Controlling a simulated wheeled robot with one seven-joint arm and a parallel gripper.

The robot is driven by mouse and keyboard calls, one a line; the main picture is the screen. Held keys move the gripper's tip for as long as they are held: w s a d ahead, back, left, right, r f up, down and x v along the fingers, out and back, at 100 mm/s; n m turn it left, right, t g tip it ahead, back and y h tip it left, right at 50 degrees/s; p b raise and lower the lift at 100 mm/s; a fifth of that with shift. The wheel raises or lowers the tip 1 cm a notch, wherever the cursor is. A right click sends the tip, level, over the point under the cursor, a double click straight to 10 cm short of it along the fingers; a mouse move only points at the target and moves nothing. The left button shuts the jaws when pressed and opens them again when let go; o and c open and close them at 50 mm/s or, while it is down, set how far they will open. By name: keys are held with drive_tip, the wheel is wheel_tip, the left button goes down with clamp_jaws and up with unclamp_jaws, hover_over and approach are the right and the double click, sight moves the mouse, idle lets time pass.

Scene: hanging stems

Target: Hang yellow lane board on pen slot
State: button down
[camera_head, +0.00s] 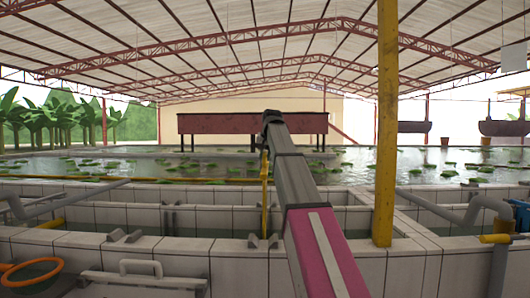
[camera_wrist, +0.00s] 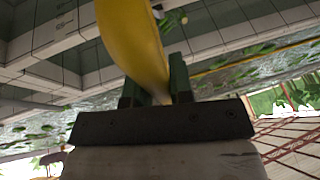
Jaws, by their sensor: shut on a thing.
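The yellow lane board (camera_head: 265,190) hangs from my gripper (camera_head: 270,122) as a narrow upright strip in the head view. Its lower end is just above a grey two-part bracket (camera_head: 262,241) on the tiled pen wall, possibly the pen slot; I cannot tell whether they touch. In the wrist view the yellow board (camera_wrist: 134,40) stands between the dark green fingers of my gripper (camera_wrist: 158,92), which is shut on it. A similar grey bracket (camera_head: 123,236) sits on the wall farther left.
A yellow post (camera_head: 386,130) stands close to the right of my arm. Grey pipes (camera_head: 465,212) cross the walls at the right. A white handle (camera_head: 141,268) and an orange ring (camera_head: 30,272) are at lower left. Water with floating leaves lies beyond the tiled pens.

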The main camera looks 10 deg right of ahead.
drive_tip(key=shift+f, duration=11.55)
unclamp_jaws()
drive_tip(key=shift+s+r, duration=0.1)
drive_tip(key=shift+r, duration=0.05)
drive_tip(key=v, duration=0.9)
drive_tip(key=shift+s+r, duration=0.15)
drive_tip(key=shift+r, duration=0.15)
